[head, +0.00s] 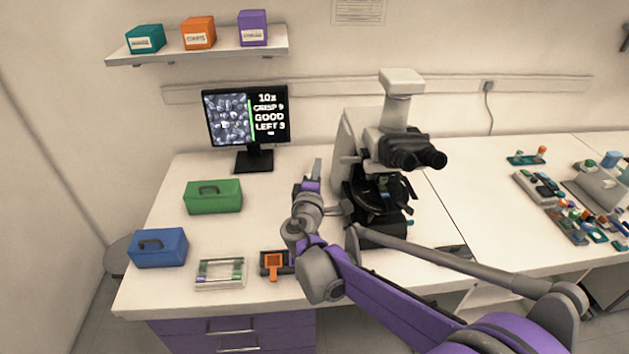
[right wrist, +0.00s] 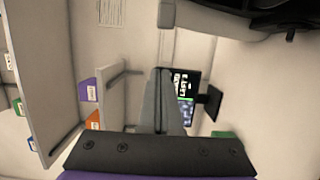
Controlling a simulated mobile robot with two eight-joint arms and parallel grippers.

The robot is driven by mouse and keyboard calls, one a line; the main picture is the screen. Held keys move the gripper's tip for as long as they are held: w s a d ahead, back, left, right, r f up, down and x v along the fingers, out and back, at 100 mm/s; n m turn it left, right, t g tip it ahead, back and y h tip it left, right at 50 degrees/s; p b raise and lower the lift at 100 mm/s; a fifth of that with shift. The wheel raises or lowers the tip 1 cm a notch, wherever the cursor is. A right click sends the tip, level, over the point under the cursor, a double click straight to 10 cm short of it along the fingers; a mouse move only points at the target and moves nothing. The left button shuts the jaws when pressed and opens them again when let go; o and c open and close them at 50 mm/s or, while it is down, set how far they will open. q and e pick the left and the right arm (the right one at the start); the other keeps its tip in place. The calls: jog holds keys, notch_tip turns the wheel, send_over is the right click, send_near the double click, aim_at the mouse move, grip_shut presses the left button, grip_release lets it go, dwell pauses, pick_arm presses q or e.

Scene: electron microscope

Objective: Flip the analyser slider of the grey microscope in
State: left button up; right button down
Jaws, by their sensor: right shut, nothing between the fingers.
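The grey microscope (head: 347,150) stands on the white bench near the middle of the head view, with dark twin eyepieces (head: 420,152) and a dark stage below. I cannot make out its analyser slider. My right gripper (head: 318,165) is just left of the microscope body, pointing up and away, apart from it as far as I can tell. In the right wrist view its fingers (right wrist: 160,75) are together with nothing between them. A dark shape fills that view's top right corner; I cannot tell which part it is. My left gripper is in neither view.
A monitor (head: 247,118) behind reads "10x", "CRISP 9", "GOOD", "LEFT 3". A green case (head: 213,197), a blue case (head: 158,247), a clear slide tray (head: 220,285) and an orange-and-black item (head: 273,264) lie left. Small parts crowd the right bench.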

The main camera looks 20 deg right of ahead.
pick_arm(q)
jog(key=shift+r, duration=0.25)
pick_arm(e)
jog(key=d, duration=0.4)
jog(key=shift+s, duration=0.4)
jog(key=shift+d, duration=0.1)
jog(key=d, duration=0.1)
jog(key=d+p, duration=0.1)
jog(key=shift+s+d+r, duration=0.1)
jog(key=shift+s+d, duration=0.25)
jog(key=shift+d, duration=0.05)
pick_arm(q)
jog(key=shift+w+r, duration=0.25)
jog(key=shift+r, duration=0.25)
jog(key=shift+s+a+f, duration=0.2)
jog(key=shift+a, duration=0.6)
pick_arm(e)
send_near(345, 161)
jog(key=a, duration=0.2)
jog(key=s+a, duration=0.1)
jog(key=a, duration=0.1)
jog(key=shift+a, duration=0.35)
